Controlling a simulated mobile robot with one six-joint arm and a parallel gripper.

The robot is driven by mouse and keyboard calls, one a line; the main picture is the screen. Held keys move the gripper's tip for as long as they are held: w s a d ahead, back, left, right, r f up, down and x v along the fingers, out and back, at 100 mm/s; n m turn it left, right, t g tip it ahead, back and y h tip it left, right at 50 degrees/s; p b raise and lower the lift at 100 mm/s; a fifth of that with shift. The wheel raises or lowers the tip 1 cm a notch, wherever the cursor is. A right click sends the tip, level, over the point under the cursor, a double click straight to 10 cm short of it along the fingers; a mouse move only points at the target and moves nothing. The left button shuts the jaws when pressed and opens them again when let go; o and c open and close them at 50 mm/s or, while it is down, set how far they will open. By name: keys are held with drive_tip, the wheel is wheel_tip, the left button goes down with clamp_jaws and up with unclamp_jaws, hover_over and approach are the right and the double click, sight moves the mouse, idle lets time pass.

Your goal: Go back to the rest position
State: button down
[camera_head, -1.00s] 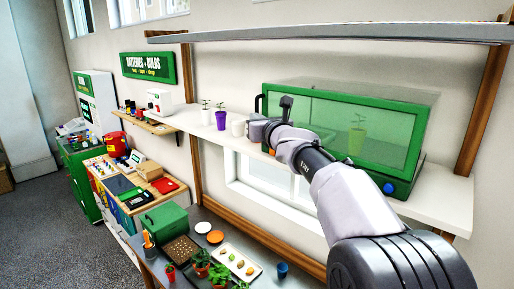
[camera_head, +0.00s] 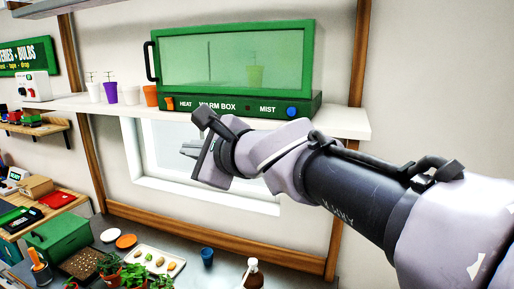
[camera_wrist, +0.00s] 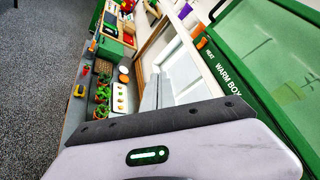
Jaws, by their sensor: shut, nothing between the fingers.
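My gripper (camera_head: 190,148) is at the end of my arm, which reaches in from the right in the head view. It points left, in front of the window and just below the shelf, and looks shut and empty. The tips are small and partly hidden by the wrist. A green warm box (camera_head: 236,65) stands on the shelf, above and behind my gripper; its clear front shows a yellow-green pot (camera_head: 255,75) with a plant inside. The warm box also shows at the right of the wrist view (camera_wrist: 262,60), tilted.
The white shelf (camera_head: 345,122) also holds an orange pot (camera_head: 151,95), a purple pot (camera_head: 110,92) and white pots. The bench below bears a green box (camera_head: 62,238), a seed tray (camera_head: 155,260), potted plants, a blue cup (camera_head: 207,256) and a bottle (camera_head: 252,273).

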drive_tip(key=s+d+f+n+g+h+b, duration=0.1)
drive_tip(key=s+d+f+n+h+b, duration=0.2)
drive_tip(key=s+d+f, duration=0.5)
drive_tip(key=s+d+f+n+g+h+b, duration=0.2)
drive_tip(key=s+d+f+n+b, duration=0.3)
drive_tip(key=f, duration=1.7)
drive_tip(key=s+d+f+n+g+h+b, duration=0.1)
drive_tip(key=s+d+f+n+h+b, duration=0.2)
drive_tip(key=s+d+f+b, duration=0.6)
wheel_tip(320, 180, down, 6)
drive_tip(key=shift+s+d+f+n+g+h, duration=0.25)
drive_tip(key=shift+s+d+n+g+h, duration=0.2)
drive_tip(key=shift+s+d, duration=0.8)
